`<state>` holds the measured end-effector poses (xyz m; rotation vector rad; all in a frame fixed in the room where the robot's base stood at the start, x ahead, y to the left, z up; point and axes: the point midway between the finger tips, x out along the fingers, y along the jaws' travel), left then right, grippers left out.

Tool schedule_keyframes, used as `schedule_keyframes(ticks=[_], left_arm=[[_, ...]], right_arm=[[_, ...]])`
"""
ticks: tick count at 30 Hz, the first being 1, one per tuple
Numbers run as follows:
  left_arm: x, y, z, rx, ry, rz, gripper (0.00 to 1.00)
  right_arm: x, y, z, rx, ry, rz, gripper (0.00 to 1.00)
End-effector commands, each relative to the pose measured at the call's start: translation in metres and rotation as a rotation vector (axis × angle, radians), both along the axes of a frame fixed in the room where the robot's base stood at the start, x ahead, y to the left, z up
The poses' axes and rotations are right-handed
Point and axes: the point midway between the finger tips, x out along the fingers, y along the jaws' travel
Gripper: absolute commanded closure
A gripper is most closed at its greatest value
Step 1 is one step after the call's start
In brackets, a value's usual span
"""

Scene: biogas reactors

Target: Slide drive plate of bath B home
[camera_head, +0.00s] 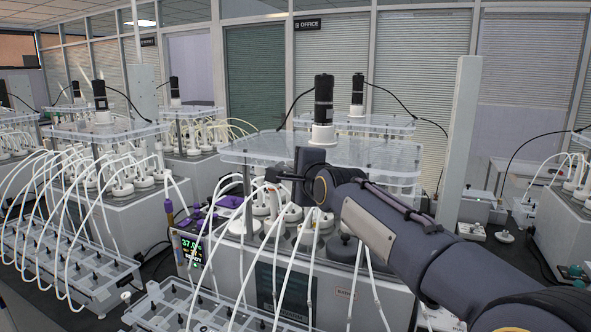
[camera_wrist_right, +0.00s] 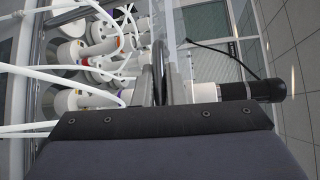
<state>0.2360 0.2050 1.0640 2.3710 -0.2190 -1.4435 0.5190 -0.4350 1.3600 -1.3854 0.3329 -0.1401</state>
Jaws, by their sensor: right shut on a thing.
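The drive plate (camera_head: 380,153) is a clear sheet with a black motor (camera_head: 323,98) on a white collar. The plate's seating is hidden. My left gripper is not in view.
White-capped bottles (camera_head: 262,209) with white tubes crowd under the plate. Tubes loop to a clear rack (camera_head: 180,300) in front. Purple-handled tools (camera_head: 169,208) stand left of the bath. Other reactors (camera_head: 100,130) stand left and behind. A pale post (camera_head: 460,140) rises at the right.

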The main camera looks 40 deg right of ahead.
Motion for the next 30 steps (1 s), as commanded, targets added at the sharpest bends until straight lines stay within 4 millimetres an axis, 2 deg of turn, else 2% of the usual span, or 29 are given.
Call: schedule_keyframes(ticks=[1,2,6,17,24,30], left_arm=[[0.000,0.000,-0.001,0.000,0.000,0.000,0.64],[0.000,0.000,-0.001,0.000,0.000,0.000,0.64],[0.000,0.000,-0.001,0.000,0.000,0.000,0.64],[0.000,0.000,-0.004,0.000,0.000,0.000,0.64],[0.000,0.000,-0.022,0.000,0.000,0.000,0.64],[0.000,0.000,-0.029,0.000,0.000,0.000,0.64]], right_arm=[[0.001,0.004,-0.004,0.007,0.010,0.008,1.00],[0.001,0.004,-0.004,0.007,0.010,0.008,0.87],[0.001,0.003,-0.004,0.005,0.008,0.007,0.68],[-0.004,0.004,-0.002,0.001,0.004,0.004,0.67],[-0.038,0.015,0.002,0.000,0.002,0.005,0.67],[-0.065,0.023,0.007,0.002,0.005,0.006,0.67]])
